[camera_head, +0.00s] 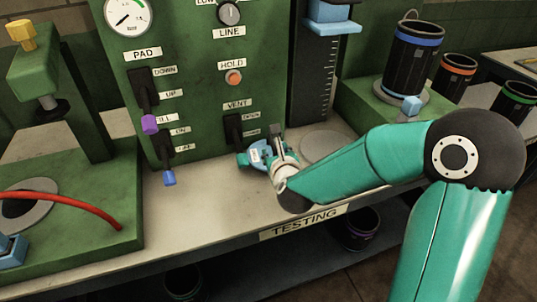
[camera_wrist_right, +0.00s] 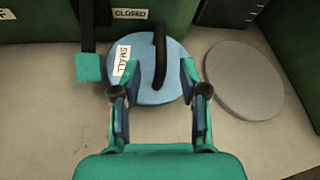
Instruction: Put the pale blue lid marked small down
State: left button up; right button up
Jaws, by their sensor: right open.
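The pale blue lid (camera_wrist_right: 148,88) is a round disc with a white SMALL label and a black looped handle (camera_wrist_right: 160,50). In the right wrist view it appears flat on the pale bench top, just in front of the green panel. My right gripper (camera_wrist_right: 154,80) is open, with its fingertips apart over the lid on either side of the handle's near end. I cannot tell whether they touch the lid. In the head view the lid (camera_head: 257,153) is small and partly hidden by my right gripper (camera_head: 272,155). My left gripper is out of view.
A teal-tipped lever (camera_wrist_right: 89,66) hangs close to the lid's left side. A grey round plate (camera_wrist_right: 243,80) lies on its right. The bench front edge bears a TESTING label (camera_head: 303,220). A blue-banded black cylinder (camera_head: 412,60) stands at the right.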

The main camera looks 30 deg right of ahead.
aim_at(273, 145)
jog(key=shift+x, duration=1)
jog(key=p+x, duration=0.2)
jog(key=x, duration=0.2)
jog(key=shift+w+d+f, duration=0.15)
jog(key=shift+w, duration=0.05)
jog(key=shift+w+f, duration=0.15)
jog(key=shift+w, duration=0.05)
grip_shut()
